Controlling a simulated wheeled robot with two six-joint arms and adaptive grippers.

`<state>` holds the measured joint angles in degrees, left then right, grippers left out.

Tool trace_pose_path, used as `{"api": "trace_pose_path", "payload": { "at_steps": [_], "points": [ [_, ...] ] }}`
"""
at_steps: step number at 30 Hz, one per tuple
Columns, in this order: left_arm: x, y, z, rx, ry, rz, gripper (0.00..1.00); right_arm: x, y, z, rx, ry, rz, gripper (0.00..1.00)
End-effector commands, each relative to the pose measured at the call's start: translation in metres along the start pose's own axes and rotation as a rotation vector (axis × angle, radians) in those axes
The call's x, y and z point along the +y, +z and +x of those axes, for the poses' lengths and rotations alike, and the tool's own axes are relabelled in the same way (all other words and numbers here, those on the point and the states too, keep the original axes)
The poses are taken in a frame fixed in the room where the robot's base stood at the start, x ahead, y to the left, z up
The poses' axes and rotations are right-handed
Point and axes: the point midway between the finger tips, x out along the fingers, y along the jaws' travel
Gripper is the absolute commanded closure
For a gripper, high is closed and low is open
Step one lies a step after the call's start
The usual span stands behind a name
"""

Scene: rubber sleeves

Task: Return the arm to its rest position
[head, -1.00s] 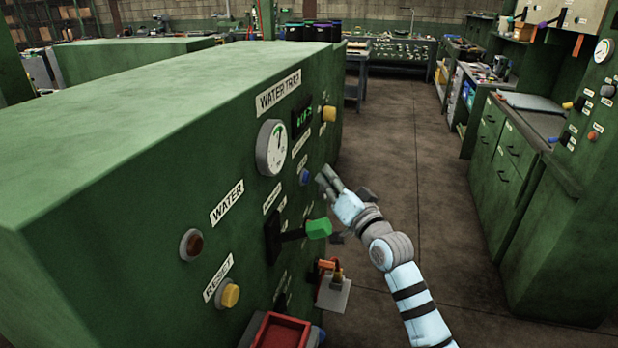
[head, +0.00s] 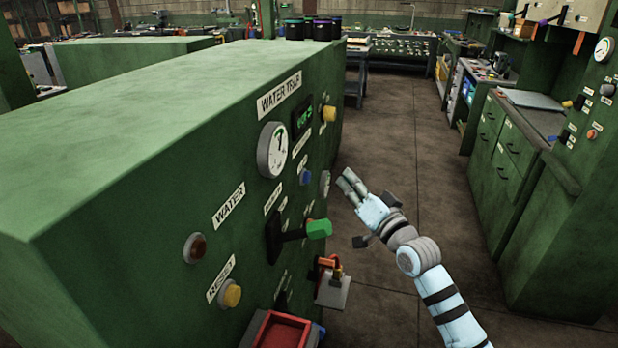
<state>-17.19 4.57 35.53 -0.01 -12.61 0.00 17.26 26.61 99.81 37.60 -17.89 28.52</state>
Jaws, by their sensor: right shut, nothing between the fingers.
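My right arm, in light blue sleeves with dark bands, comes in from the lower right of the head view. Its gripper (head: 350,187) is shut and empty. It is in the open air to the right of the green machine's panel, clear of the blue button (head: 305,176) and the green-handled lever (head: 318,229). My left gripper is not in view.
The green machine (head: 150,110) fills the left, with a gauge (head: 272,149), yellow buttons and a red tray (head: 281,331) jutting out low. Green cabinets (head: 505,160) stand at the right. The floor (head: 400,140) between them is clear.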

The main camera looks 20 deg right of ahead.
Motion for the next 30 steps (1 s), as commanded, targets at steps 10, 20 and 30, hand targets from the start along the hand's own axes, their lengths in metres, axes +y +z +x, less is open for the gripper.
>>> {"api": "trace_pose_path", "payload": {
  "at_steps": [10,20,30],
  "points": [
    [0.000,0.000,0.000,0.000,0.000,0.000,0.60,0.000,0.000,0.000,0.000,0.000,0.000,1.00],
    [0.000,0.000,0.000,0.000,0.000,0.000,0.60,0.079,0.036,-0.003,-0.070,0.177,-0.283,1.00],
    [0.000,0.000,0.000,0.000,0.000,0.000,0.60,0.250,0.242,-0.145,-0.574,0.515,-0.553,1.00]
  ]
}}
